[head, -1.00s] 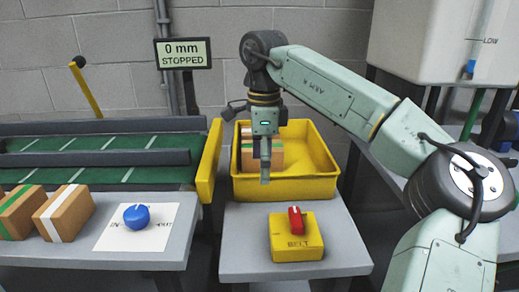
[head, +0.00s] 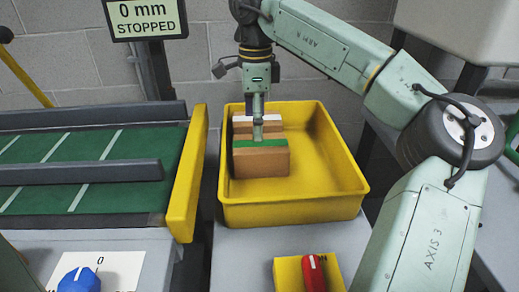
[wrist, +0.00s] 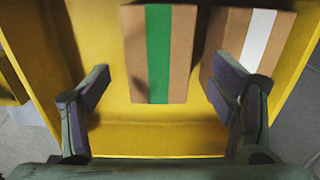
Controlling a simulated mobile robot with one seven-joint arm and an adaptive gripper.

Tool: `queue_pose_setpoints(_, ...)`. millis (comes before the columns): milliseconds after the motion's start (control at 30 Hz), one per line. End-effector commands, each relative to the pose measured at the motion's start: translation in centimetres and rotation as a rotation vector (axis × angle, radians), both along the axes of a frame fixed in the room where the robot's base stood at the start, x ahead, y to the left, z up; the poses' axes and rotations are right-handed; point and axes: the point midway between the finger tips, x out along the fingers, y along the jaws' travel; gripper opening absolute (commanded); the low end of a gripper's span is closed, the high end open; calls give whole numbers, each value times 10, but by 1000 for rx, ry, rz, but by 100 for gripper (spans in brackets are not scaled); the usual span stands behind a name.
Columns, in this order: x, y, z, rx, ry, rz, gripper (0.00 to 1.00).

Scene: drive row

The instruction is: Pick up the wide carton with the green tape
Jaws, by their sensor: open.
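A brown carton with green tape (head: 262,164) lies in the yellow bin. It also shows in the wrist view (wrist: 179,55), ahead and between the fingers, with space on both sides. A carton with white tape (head: 242,119) lies behind it in the head view; in the wrist view it is at right (wrist: 256,45), partly covered by my right finger. My gripper (head: 258,130) points down over the cartons in the head view. In the wrist view its fingers (wrist: 160,80) are spread and empty. I cannot tell its exact height above the carton.
The yellow bin (head: 330,165) has free floor right of the cartons; its walls surround them. A green conveyor (head: 85,150) stands left, its display reading 0 mm STOPPED. A blue knob (head: 79,281) and a red switch (head: 313,273) are in front.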

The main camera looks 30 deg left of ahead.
Motion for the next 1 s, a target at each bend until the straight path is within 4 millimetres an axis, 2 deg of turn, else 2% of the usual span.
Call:
queue_pose_setpoints(33,0,-1,-11,-2,2,0,78)
queue_pose_setpoints(133,0,-1,-26,-2,2,0,78)
queue_pose_setpoints(467,2,-3,-50,-1,2,0,78)
queue_pose_setpoints(733,5,-8,-89,0,1,1,78)
queue_pose_setpoints(1000,5,-8,-93,1,1,0,78)
